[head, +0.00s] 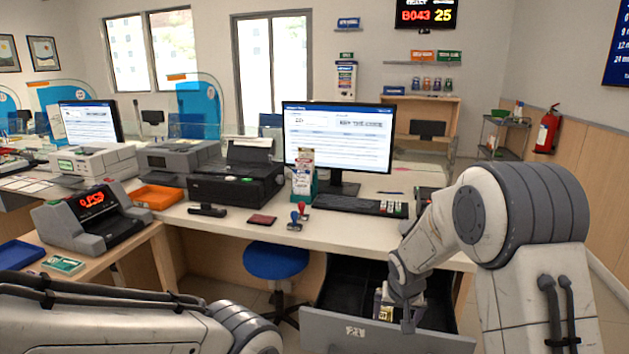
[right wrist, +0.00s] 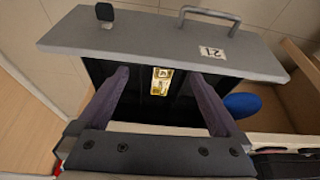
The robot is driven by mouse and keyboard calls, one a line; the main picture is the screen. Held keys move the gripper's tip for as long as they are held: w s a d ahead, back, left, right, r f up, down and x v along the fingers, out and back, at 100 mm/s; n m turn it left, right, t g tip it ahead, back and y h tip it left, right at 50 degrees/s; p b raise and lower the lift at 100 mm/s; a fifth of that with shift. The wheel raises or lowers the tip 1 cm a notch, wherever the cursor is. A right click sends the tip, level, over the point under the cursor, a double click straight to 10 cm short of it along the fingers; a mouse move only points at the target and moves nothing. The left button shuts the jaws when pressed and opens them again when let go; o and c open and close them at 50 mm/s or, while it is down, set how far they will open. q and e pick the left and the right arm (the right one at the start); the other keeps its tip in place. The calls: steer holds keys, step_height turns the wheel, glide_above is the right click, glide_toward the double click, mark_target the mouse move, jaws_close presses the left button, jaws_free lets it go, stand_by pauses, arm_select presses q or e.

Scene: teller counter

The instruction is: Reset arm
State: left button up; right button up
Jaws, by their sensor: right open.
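My right arm reaches down over the open grey drawer (head: 385,340) below the counter. My right gripper (head: 398,308) is low at the drawer's opening, pointing down. In the right wrist view, its two dark fingers (right wrist: 158,76) are spread apart, with nothing held between them. A small gold-coloured item (right wrist: 161,82) lies in the dark drawer, seen through the gap between the fingers and apart from them. In the head view, this item (head: 383,304) is partly hidden by the gripper. My left arm crosses the bottom left; its gripper is out of view.
The counter (head: 350,215) above the drawer holds a monitor (head: 338,135), a keyboard (head: 350,206), a black printer (head: 235,185) and stamps (head: 296,217). A blue stool (head: 276,260) stands left of the drawer. A cash counting machine (head: 92,212) sits at the left.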

steer(key=s+a+r+n+b, duration=0.2)
steer(key=s+a+n+b, duration=0.1)
steer(key=s+a, duration=0.5)
steer(key=s+a+f+n+g+y+b, duration=0.1)
steer(key=s+a+n+g+b, duration=0.15)
steer(key=s, duration=1.05)
steer(key=s+a+f+n+g+y+b, duration=0.1)
steer(key=s+a+n+b, duration=0.3)
steer(key=s, duration=0.9)
step_height(320, 180, up, 22)
steer(key=p, duration=2.2)
steer(key=shift+s+a, duration=0.15)
steer(key=shift+f+n+g, duration=0.15)
steer(key=shift+n+g, duration=0.1)
